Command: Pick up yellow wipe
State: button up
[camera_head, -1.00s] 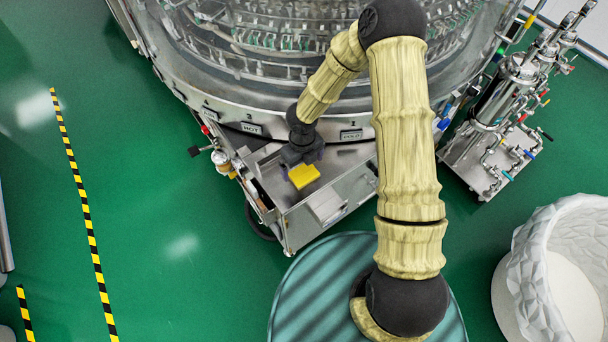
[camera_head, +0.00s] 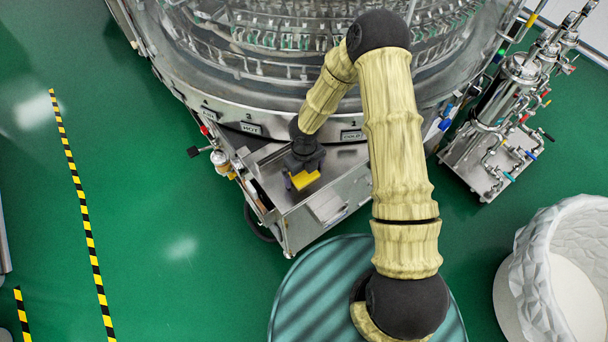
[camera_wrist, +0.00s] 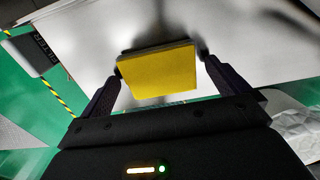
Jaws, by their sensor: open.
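The yellow wipe (camera_head: 304,180) is a small flat yellow block on the metal ledge of the washer. It also shows in the wrist view (camera_wrist: 158,73), between and just beyond the two dark fingers. My gripper (camera_head: 304,166) is above the wipe in the head view and covers part of it. In the wrist view my gripper (camera_wrist: 168,84) is open, with one finger on each side of the wipe. I cannot tell whether the fingers touch it.
The round washer (camera_head: 252,100) with glass and metal stands directly behind the ledge. The metal ledge (camera_head: 290,200) has an edge towards the front. A pipe-and-valve unit (camera_head: 510,110) stands at right. A white textured tub (camera_head: 535,265) is at lower right. Green floor (camera_head: 170,220) is open at left.

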aim_at(304, 174)
jog(key=c, duration=1)
notch_tip(304, 174, up, 10)
jog(key=p, duration=0.2)
jog(key=shift+p, duration=0.3)
jog(key=o, duration=0.4)
jog(key=c, duration=0.3)
